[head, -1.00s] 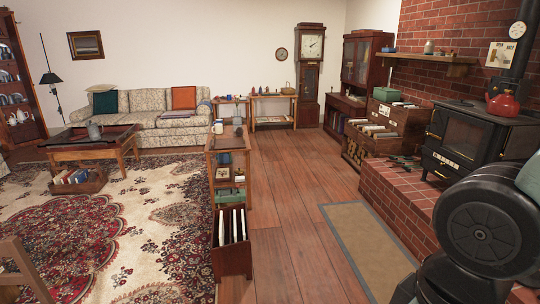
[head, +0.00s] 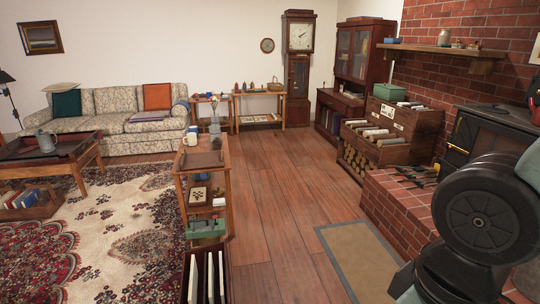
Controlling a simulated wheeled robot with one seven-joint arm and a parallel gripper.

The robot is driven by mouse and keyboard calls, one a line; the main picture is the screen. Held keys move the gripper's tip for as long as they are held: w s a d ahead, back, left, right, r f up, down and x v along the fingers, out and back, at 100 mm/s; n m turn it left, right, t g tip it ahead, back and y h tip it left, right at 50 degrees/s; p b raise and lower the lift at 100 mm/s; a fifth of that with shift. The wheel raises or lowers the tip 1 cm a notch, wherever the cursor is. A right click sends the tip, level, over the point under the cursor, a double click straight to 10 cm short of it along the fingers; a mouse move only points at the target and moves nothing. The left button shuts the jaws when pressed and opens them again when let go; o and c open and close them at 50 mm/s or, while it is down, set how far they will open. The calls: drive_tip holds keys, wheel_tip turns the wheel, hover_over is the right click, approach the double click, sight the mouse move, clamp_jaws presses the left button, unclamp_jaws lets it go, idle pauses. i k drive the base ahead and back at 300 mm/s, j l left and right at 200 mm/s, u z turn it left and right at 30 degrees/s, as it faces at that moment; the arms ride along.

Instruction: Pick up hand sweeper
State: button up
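I cannot pick out a hand sweeper for certain. Several small dark tools with some red and light parts (head: 412,174) lie on the brick hearth (head: 385,200), too small to tell apart. Only a dark, round part of my arm shows at the lower right, and it covers part of the hearth and stove. My gripper is outside the view.
A narrow wooden shelf unit (head: 204,158) stands left of a clear plank floor (head: 270,200). A grey-bordered mat (head: 352,260) lies before the hearth. A black stove (head: 478,135) stands on the right. A wooden crate (head: 395,152) with rolls sits beyond the hearth.

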sight(196, 228)
drive_tip(key=i+l, duration=0.15)
drive_tip(key=i, duration=0.55)
drive_tip(key=i+l+z, duration=0.1)
drive_tip(key=i, duration=0.6)
drive_tip(key=i+l, duration=0.15)
drive_tip(key=i, duration=0.55)
drive_tip(key=i+u, duration=0.35)
drive_tip(key=u, duration=0.15)
drive_tip(key=i+u, duration=0.35)
drive_tip(key=u, duration=0.15)
drive_tip(key=i+l+u, duration=0.25)
drive_tip(key=u, duration=0.25)
drive_tip(key=i+l+u, duration=0.35)
drive_tip(key=u, duration=0.15)
drive_tip(key=i+l+u, duration=0.25)
drive_tip(key=u, duration=0.2)
drive_tip(key=i+l+u, duration=0.5)
drive_tip(key=l+u, duration=0.35)
drive_tip(key=j, duration=0.1)
